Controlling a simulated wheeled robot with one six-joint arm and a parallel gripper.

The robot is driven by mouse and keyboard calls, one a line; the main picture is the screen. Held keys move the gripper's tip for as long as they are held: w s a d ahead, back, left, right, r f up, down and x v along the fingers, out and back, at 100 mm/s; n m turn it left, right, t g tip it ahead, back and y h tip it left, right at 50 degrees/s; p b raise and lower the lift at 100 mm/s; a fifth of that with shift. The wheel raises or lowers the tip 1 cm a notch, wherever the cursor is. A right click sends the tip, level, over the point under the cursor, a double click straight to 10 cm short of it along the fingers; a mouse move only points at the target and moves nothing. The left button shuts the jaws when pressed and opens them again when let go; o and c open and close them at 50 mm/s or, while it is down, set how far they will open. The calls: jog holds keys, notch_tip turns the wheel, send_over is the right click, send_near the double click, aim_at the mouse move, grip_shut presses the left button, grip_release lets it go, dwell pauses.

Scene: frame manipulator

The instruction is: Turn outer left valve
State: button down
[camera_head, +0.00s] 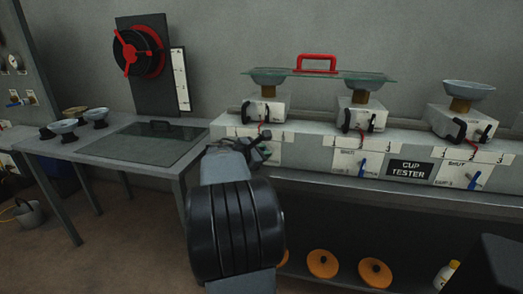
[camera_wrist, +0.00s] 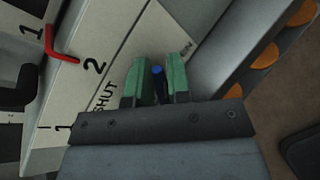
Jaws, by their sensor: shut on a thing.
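The cup tester's left station (camera_head: 262,108) stands on the long grey bench in the head view. Its white panel (camera_wrist: 115,30) fills the upper left of the wrist view, with "SHUT", numbers and line marks. My gripper (camera_head: 262,148) reaches that panel from the front. In the wrist view its green fingers (camera_wrist: 157,84) are shut on a small blue valve handle (camera_wrist: 157,71), whose tip shows between them. The handle's lower part is dark and partly hidden by the fingers. In the head view my arm hides this handle.
Two similar stations stand to the right, with blue handles (camera_head: 363,168) (camera_head: 473,180). A glass plate with a red handle (camera_head: 318,63) lies across the left and middle bowls. Orange lids (camera_head: 322,263) sit below. A side table (camera_head: 100,150) stands left.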

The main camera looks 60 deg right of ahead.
jog(key=m+t, duration=0.1)
jog(key=m+t+y, duration=0.1)
jog(key=m+t+y+p, duration=0.1)
jog(key=shift+s+d+f+m, duration=0.1)
jog(key=shift+s+f+m, duration=0.25)
jog(key=shift+m, duration=0.05)
jog(key=shift+s+f+m+t+y+p, duration=0.1)
jog(key=shift+f+m+t+y+p, duration=0.1)
jog(key=shift+m+t+y+p, duration=0.35)
jog(key=shift+f+m+t+y+p, duration=0.2)
jog(key=shift+m+t+p, duration=0.15)
jog(key=shift+m+t, duration=0.45)
jog(key=shift+t, duration=0.25)
jog(key=c, duration=1.1)
grip_release()
jog(key=shift+f, duration=0.1)
jog(key=p+v, duration=0.3)
jog(key=v, duration=1)
jog(key=shift+a+r, duration=0.25)
jog(key=shift+a, duration=0.05)
